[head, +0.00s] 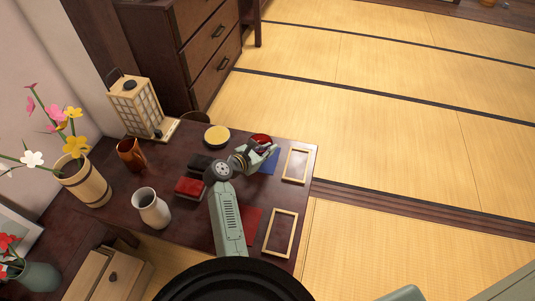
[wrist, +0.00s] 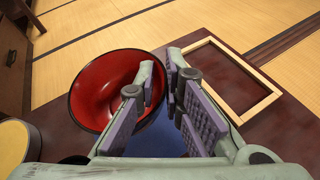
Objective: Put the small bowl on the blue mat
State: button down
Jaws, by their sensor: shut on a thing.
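The small bowl (head: 261,137), red inside and dark outside, is at the far side of the dark table. In the wrist view the bowl (wrist: 103,88) is on the left, with its rim between my fingers. My gripper (wrist: 166,84) is shut on that rim, one finger inside the bowl and one outside. In the head view my gripper (head: 262,149) partly covers the bowl. The blue mat (head: 271,163) shows beside and below my gripper, and also under the fingers in the wrist view (wrist: 152,143). I cannot tell whether the bowl touches the mat.
Two wooden frames (head: 297,165) (head: 280,233) mark the table's right side. A red mat (head: 250,222) lies nearer, partly under my arm. A round yellow-topped thing (head: 216,135), a red box (head: 189,187), a pale vase (head: 151,208), a brown cup (head: 131,154) and a lantern (head: 138,106) stand left.

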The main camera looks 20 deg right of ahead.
jog(key=shift+f, duration=1.65)
jog(key=shift+f, duration=0.1)
jog(key=c, duration=1.7)
grip_release()
